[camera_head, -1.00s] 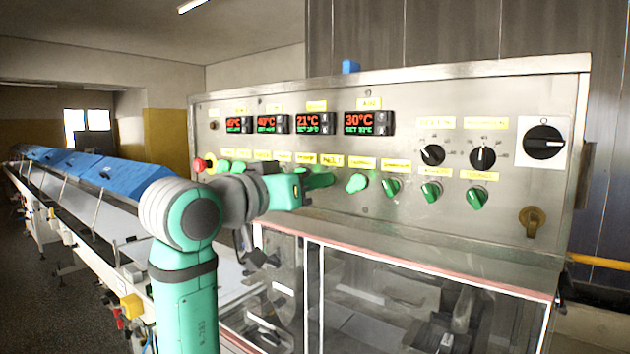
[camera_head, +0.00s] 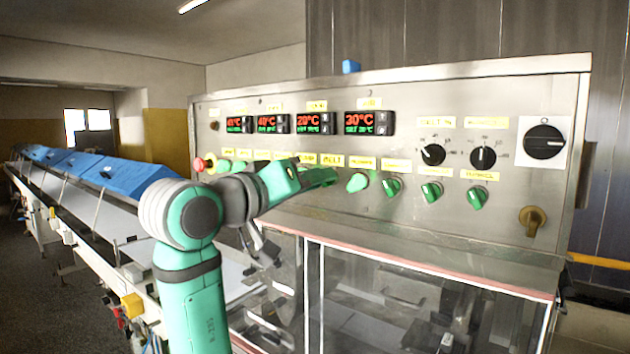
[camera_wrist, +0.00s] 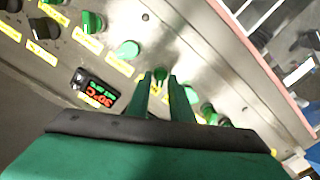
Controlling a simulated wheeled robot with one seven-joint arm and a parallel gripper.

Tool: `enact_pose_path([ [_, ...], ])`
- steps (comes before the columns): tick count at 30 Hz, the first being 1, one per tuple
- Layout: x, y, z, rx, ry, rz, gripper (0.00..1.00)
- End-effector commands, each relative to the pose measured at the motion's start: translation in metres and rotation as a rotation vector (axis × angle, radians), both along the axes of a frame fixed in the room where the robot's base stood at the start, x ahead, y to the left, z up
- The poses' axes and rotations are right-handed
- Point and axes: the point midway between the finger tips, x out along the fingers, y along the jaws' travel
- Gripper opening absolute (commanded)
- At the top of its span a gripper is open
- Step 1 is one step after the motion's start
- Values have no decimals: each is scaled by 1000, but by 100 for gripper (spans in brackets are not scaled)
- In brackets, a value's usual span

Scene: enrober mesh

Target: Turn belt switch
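A row of green rotary switches runs along the steel control panel (camera_head: 400,225) under small yellow labels. The label texts are too blurred to read surely, so I cannot tell which one names the belt. My gripper (camera_head: 333,176) is at the panel, left of a large pale green knob (camera_head: 357,182). In the wrist view my gripper (camera_wrist: 161,78) has its two fingers apart, with a small green switch (camera_wrist: 160,73) between the tips. A gap shows beside the switch, so it does not look clamped. In the head view my gripper hides this switch.
Red-green temperature displays (camera_head: 369,123) sit above the switches. A red emergency button (camera_head: 199,164) is left; black dials (camera_head: 483,157) and a main switch (camera_head: 543,142) are right. A clear-windowed housing (camera_head: 400,300) juts out below. A conveyor with blue covers (camera_head: 120,177) runs left.

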Motion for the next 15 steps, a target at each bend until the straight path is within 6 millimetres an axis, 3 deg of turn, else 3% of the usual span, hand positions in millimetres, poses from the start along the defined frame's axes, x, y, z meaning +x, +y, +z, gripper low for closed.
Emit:
enact_pose_path([
  [10,-1,1,0,0,-1,1,28],
  [15,-13,11,1,2,-3,3,28],
])
